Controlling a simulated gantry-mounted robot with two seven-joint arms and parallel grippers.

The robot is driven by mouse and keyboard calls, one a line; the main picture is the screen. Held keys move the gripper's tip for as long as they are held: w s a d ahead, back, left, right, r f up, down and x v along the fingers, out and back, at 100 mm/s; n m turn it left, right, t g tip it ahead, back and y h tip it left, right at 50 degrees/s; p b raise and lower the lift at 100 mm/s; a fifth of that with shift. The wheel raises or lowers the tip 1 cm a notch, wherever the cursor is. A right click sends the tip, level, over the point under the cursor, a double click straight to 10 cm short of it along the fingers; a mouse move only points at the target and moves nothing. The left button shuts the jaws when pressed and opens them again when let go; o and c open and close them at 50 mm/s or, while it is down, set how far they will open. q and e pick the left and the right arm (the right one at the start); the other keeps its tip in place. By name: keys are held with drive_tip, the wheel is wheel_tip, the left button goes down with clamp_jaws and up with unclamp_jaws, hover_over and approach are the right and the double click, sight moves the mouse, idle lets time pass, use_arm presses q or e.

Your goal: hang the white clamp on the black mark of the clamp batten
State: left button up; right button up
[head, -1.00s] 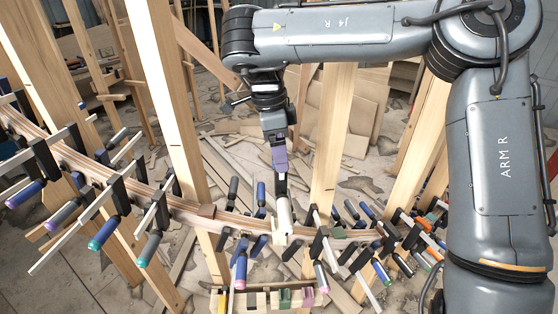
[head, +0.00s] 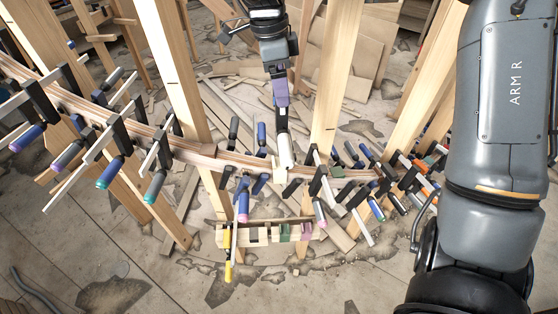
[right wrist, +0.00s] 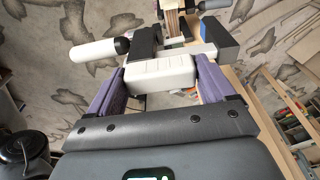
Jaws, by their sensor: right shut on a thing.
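The white clamp (head: 286,150) is at the curved stringer's middle in the head view. My right gripper (head: 282,126) comes down on it from above. In the right wrist view, the purple fingers (right wrist: 158,88) are shut on the clamp's white block (right wrist: 160,70); its white handle (right wrist: 93,53) points left. I cannot tell whether the clamp touches the stringer. The clamp batten (head: 325,232) is the short pale bar lower down, with coloured marks. Its black mark (head: 263,235) seems to lie left of the green one. My left gripper is out of view.
The curved stringer (head: 205,156) crosses the view, with many clamps on its left and right parts. A yellow clamp (head: 228,255) hangs at the batten's left end. Upright wooden posts (head: 335,90) stand behind and beside the gripper. Floor below the batten is mostly clear.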

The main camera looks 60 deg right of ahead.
sight(280, 120)
wheel_tip(280, 120, down, 11)
drive_tip(key=b, duration=0.4)
drive_tip(key=shift+r, duration=0.15)
wheel_tip(280, 120, down, 15)
drive_tip(key=shift+f, duration=0.2)
drive_tip(key=shift+f, duration=0.15)
drive_tip(key=o, duration=1.3)
drive_tip(key=shift+o, duration=1)
